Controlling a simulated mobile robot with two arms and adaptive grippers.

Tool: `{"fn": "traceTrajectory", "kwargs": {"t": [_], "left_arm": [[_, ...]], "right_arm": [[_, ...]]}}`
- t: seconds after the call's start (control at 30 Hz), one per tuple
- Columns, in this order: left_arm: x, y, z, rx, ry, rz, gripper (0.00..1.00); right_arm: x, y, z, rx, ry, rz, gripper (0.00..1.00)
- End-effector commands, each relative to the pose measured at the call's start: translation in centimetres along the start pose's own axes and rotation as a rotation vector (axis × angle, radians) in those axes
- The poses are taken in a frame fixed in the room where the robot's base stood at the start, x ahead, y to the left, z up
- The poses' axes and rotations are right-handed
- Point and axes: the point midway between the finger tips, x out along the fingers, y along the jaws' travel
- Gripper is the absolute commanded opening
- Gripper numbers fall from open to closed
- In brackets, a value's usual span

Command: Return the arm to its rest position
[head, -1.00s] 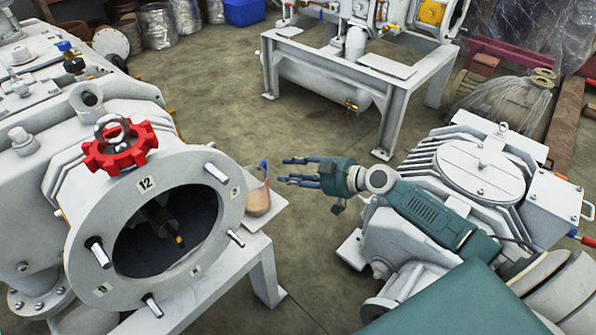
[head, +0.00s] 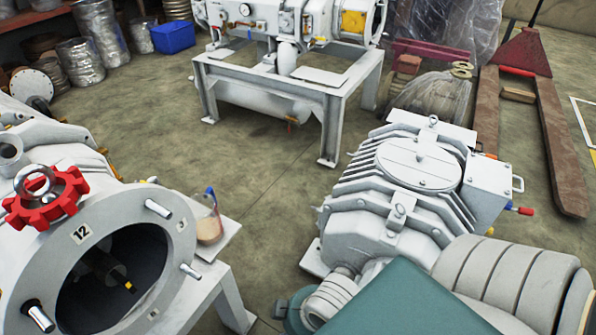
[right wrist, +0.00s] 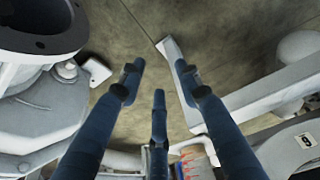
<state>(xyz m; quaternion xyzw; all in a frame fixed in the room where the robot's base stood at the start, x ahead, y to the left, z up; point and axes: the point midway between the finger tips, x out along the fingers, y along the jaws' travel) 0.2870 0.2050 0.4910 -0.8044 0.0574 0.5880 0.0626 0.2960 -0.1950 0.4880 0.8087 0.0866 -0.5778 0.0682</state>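My right arm (head: 400,300) is folded in at the bottom right of the head view, its teal link and pale ribbed joint close to me. The gripper itself is not clearly seen there. In the right wrist view my right gripper (right wrist: 158,85) has its three dark blue fingers spread apart, with nothing between them and bare floor behind. My left gripper is not in either view.
A pump housing with a red knob (head: 45,198) and open port stands at left. A beaker (head: 208,220) sits on the stand beside it. A finned pump (head: 420,165) is just beyond my arm. Floor between them is clear (head: 240,155).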

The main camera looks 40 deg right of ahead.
Motion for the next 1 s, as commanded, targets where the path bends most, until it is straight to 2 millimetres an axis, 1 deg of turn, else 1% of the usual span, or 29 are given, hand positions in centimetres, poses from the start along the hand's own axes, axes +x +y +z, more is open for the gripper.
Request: {"fn": "traceTrajectory", "kwargs": {"t": [0.03, 0.13, 0.57, 0.73, 0.87, 1.0], "left_arm": [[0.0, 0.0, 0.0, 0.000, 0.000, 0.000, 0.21], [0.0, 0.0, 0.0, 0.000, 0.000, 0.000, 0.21], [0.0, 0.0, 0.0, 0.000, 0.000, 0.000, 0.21], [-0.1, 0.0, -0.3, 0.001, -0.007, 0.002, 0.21], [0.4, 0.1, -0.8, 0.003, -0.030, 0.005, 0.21], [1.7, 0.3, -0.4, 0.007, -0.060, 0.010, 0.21]], "right_arm": [[-0.4, 0.3, 0.6, 0.028, -0.014, 0.020, 0.34], [-0.8, 0.7, 1.1, 0.050, -0.027, 0.040, 0.34], [-0.7, 0.7, 1.0, 0.045, -0.026, 0.040, 0.34], [-0.8, 0.7, 0.6, 0.044, -0.032, 0.038, 0.34], [-0.3, 0.7, 0.2, 0.042, -0.055, 0.034, 0.34], [1.0, 0.6, 0.7, 0.038, -0.085, 0.028, 0.34]]}}
